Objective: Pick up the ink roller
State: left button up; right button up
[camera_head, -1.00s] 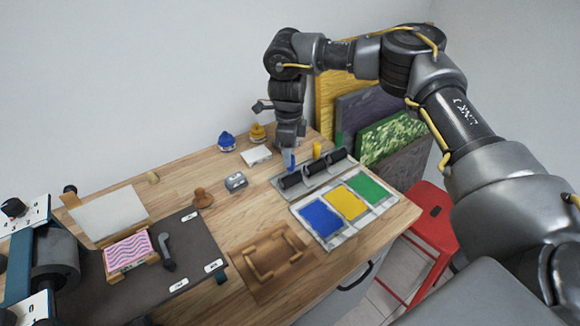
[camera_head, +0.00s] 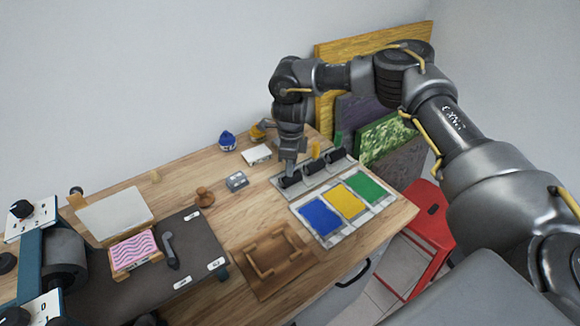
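Three black ink rollers stand in a row on a grey rack (camera_head: 318,181) at the back right of the wooden table: a left one (camera_head: 290,181), a middle one (camera_head: 312,168) and a right one (camera_head: 337,154). A yellow handle (camera_head: 316,150) rises by the middle roller and a green handle (camera_head: 338,139) by the right one. My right gripper (camera_head: 289,166) points down at the left roller, and its fingers hide that roller's handle. I cannot tell whether the fingers are closed on it. My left gripper is out of view.
Blue, yellow and green ink slabs (camera_head: 322,219) lie in front of the rack. A brown wooden board with handles (camera_head: 270,262) lies nearer. Ink jars (camera_head: 227,140) stand behind. A press (camera_head: 62,260) fills the left. A red stool (camera_head: 432,222) stands right of the table.

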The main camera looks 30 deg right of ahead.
grip_shut()
jog(key=shift+r+b, duration=0.4)
jog(key=shift+r, duration=0.05)
jog(key=r, duration=0.1)
jog(key=r+b, duration=0.1)
jog(key=shift+s+a+r, duration=0.15)
jog(key=shift+s+r, duration=0.05)
jog(key=shift+r, duration=0.2)
jog(key=s+a+r+b, duration=0.2)
jog(key=s+a+r, duration=0.2)
jog(key=s+r, duration=0.5)
jog(key=s, duration=0.4)
jog(key=shift+a+r+b, duration=0.15)
jog(key=shift+r+b, duration=0.05)
jog(key=shift+b, duration=0.2)
jog(key=shift+w, duration=0.1)
